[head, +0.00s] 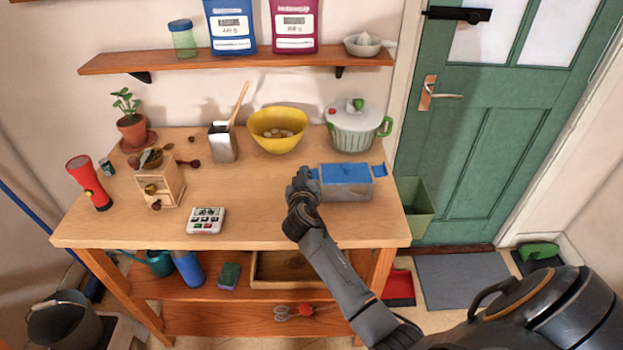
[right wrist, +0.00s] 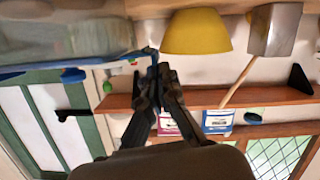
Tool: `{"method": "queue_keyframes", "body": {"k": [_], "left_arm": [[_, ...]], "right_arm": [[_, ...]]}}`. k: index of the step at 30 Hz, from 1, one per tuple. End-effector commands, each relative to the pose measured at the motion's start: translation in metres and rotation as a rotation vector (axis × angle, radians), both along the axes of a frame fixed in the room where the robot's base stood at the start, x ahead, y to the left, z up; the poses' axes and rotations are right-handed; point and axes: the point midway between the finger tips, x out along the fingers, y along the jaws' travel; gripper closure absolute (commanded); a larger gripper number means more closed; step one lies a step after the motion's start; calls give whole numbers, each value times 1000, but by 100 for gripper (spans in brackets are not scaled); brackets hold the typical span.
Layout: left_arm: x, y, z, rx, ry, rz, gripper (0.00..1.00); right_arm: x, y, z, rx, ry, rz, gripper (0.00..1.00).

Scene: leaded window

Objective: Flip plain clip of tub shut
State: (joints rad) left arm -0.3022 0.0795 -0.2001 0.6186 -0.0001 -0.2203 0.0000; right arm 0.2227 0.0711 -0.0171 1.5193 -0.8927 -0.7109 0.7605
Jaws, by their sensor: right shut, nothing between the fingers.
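The tub (head: 345,189) is a grey box with a blue lid (head: 346,173), on the right part of the workbench. A blue clip (head: 380,170) sticks out from its right end. Another blue clip (head: 314,174) shows at its left end, partly hidden by my right gripper (head: 303,178). The pictures do not show which clip is plain. In the right wrist view the tub (right wrist: 70,35) fills the upper left, and my right gripper (right wrist: 160,72) is shut and empty, close to the blue piece at the tub's near end; contact is unclear. My left gripper is out of view.
A yellow bowl (head: 278,128) and a pale green-handled pot (head: 354,132) stand behind the tub. The bench's front middle is clear.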

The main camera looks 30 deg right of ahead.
Motion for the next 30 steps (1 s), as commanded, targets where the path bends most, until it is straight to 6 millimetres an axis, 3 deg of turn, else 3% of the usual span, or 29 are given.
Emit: {"method": "queue_keyframes", "body": {"k": [1, 12, 30], "left_arm": [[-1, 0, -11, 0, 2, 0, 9], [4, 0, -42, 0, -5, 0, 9], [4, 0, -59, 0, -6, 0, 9]], "right_arm": [[1, 2, -7, -36, 20, 0, 100], [4, 6, -20, -312, 179, -2, 100], [5, 8, -26, -496, 281, -1, 100]]}}
